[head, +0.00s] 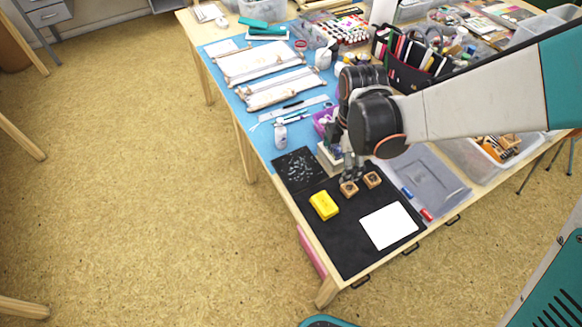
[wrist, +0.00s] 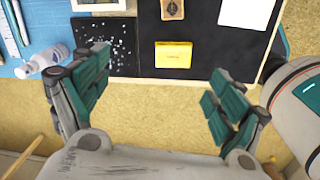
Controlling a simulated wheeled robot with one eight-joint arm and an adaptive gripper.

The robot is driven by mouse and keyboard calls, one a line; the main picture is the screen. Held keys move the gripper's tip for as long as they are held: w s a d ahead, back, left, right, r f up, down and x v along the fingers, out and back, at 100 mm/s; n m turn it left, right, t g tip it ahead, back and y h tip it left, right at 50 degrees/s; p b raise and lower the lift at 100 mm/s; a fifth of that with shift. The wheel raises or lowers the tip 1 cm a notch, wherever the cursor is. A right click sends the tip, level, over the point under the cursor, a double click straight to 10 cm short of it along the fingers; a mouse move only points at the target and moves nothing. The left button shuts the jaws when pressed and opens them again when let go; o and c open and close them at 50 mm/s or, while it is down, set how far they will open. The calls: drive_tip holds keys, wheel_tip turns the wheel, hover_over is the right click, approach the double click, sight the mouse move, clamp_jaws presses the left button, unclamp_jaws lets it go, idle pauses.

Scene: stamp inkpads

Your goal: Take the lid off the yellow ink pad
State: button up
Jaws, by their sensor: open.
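The yellow ink pad (head: 324,205) is a small yellow box lying on the black mat near the table's front left edge. It also shows in the wrist view (wrist: 173,54), at the top middle, with a thin line along its near side. I cannot tell the lid from the base. My gripper (head: 352,175) is above the mat, beyond the pad and a little to its right, near the wooden stamps. In the wrist view my gripper (wrist: 158,95) has its fingers wide apart with nothing between them.
Two wooden stamps (head: 372,180) sit on the black mat (head: 350,255), with a white sheet (head: 389,227) at right. A speckled black sheet (head: 297,168) lies left. A grey lid (head: 430,180) with markers and a white bottle (head: 281,133) are nearby. The mat's front part is clear.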

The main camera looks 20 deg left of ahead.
drive_tip(key=s+a+f+n, duration=0.1)
drive_tip(key=s+f+n, duration=0.2)
drive_tip(key=s+f, duration=0.1)
drive_tip(key=b, duration=0.3)
hover_over(325, 203)
drive_tip(key=shift+g, duration=0.4)
wheel_tip(325, 203, down, 7)
drive_tip(key=shift+r, duration=0.2)
drive_tip(key=shift+f+b, duration=1.45)
drive_tip(key=shift+f, duration=1.6)
drive_tip(key=c, duration=0.9)
